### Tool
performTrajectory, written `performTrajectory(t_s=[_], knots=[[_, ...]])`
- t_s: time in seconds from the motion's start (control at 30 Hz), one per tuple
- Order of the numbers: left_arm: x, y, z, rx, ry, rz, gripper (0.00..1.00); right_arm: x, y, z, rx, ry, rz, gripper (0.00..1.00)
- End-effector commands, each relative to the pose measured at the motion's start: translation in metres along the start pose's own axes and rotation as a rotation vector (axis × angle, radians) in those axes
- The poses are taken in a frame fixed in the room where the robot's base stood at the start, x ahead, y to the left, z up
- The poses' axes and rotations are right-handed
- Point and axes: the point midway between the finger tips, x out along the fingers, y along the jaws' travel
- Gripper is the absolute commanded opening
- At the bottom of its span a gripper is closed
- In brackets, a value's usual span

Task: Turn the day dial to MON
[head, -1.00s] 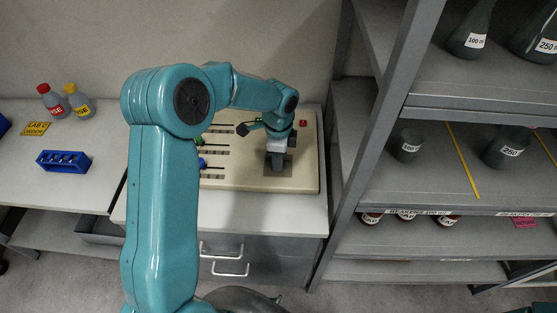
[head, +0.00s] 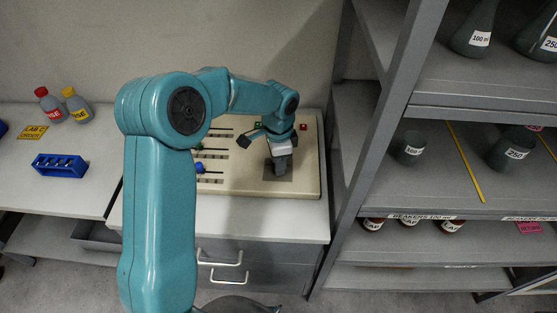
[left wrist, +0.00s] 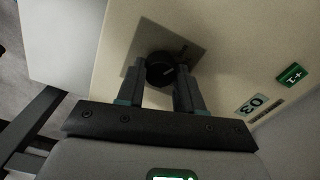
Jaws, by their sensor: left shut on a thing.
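The dial (left wrist: 160,66) is a round black knob on a grey square plate (left wrist: 150,42) in the left wrist view. My left gripper (left wrist: 160,80) has one finger on each side of the knob and is shut on it. In the head view my left gripper (head: 280,172) points down at the grey plate (head: 291,176) at the right end of the beige panel (head: 235,178), and hides the knob there. I cannot read any day marks around the dial. My right gripper is not in view.
Sliders with blue (head: 199,168) and green knobs sit left on the panel. A small red button (head: 304,127) is at its back right. A metal shelf (head: 345,190) with flasks stands close on the right. A blue rack (head: 60,166) and two bottles are on the left bench.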

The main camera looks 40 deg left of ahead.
Motion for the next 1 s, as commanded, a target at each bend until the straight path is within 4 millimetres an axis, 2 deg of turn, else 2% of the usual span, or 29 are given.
performTrajectory(t_s=[0.1,0.13,0.2,0.5,0.63,0.77,1.0], knots=[[0.0,0.0,0.001,-0.002,-0.001,0.001,0.06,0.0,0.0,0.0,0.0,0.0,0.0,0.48],[0.0,0.0,0.001,-0.002,-0.001,0.001,0.39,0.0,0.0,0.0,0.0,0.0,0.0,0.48],[0.0,0.0,0.001,-0.002,-0.001,0.0,0.62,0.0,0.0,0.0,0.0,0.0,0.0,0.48],[-0.001,0.0,0.0,0.0,0.0,0.0,0.62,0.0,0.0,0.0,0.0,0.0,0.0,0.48],[-0.012,-0.001,0.0,-0.001,0.002,-0.002,0.62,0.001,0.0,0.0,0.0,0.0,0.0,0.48],[-0.04,-0.001,-0.001,0.0,0.004,-0.005,0.62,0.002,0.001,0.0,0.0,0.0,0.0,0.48],[-0.106,-0.001,0.0,-0.001,0.004,-0.004,0.62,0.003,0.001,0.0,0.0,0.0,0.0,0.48]])
